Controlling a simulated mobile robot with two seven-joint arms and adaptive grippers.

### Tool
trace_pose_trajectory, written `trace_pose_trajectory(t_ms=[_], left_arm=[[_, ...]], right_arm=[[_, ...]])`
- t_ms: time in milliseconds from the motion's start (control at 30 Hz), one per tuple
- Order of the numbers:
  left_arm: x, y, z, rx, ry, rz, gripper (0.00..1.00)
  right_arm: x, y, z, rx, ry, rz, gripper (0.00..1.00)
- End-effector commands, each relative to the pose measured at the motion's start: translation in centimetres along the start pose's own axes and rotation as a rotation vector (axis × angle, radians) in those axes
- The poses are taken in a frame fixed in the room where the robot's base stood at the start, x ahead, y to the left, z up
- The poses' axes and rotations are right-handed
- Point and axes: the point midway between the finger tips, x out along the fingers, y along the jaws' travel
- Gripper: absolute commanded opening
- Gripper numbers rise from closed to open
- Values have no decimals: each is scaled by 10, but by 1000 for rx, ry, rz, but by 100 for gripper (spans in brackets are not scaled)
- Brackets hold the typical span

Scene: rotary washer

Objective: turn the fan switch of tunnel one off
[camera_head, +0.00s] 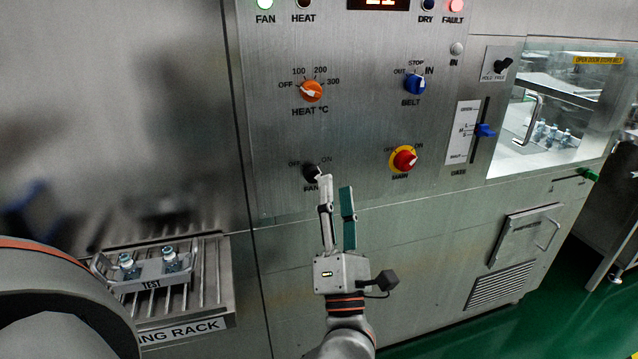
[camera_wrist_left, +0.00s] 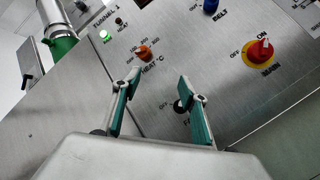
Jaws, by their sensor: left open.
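The fan switch (camera_head: 311,172) is a small black knob low on the steel control panel, with OFF and ON marks above it. Its pale pointer seems turned toward ON, but a finger partly covers the knob. In the left wrist view the fan switch (camera_wrist_left: 178,106) shows beside the right-hand finger, partly hidden. My left gripper (camera_head: 336,186) is open and empty, its fingertips just right of the knob in the head view. Its teal-padded fingers (camera_wrist_left: 158,80) stand apart in the wrist view. I cannot tell whether a finger touches the knob. The green FAN lamp (camera_head: 264,4) is lit.
An orange heat knob (camera_head: 312,91) is above, a blue belt knob (camera_head: 415,84) and a red main switch (camera_head: 404,159) to the right. A blue gate lever (camera_head: 485,130) is further right. A rack (camera_head: 215,262) with a TEST carrier (camera_head: 150,272) juts out lower left.

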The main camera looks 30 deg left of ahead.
Motion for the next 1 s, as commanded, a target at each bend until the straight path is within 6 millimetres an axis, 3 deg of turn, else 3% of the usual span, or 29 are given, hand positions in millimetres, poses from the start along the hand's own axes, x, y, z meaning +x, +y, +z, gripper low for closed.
trace_pose_trajectory(t_ms=[133, 300, 400, 633, 1000], left_arm=[[24, 4, -28, -430, 297, 52, 43], [25, -20, -41, -795, 561, 50, 43], [22, -33, -40, -921, 657, 38, 43], [25, -46, -43, -1007, 730, 27, 43], [66, -61, -74, -1003, 728, 29, 43]], right_arm=[[4, 0, 6, -2, -2, 2, 40], [6, 1, 8, -4, -3, 3, 40], [7, 1, 10, -4, -4, 4, 40], [7, 2, 8, -4, -3, 4, 40], [4, 1, 4, 1, 2, 3, 40]])
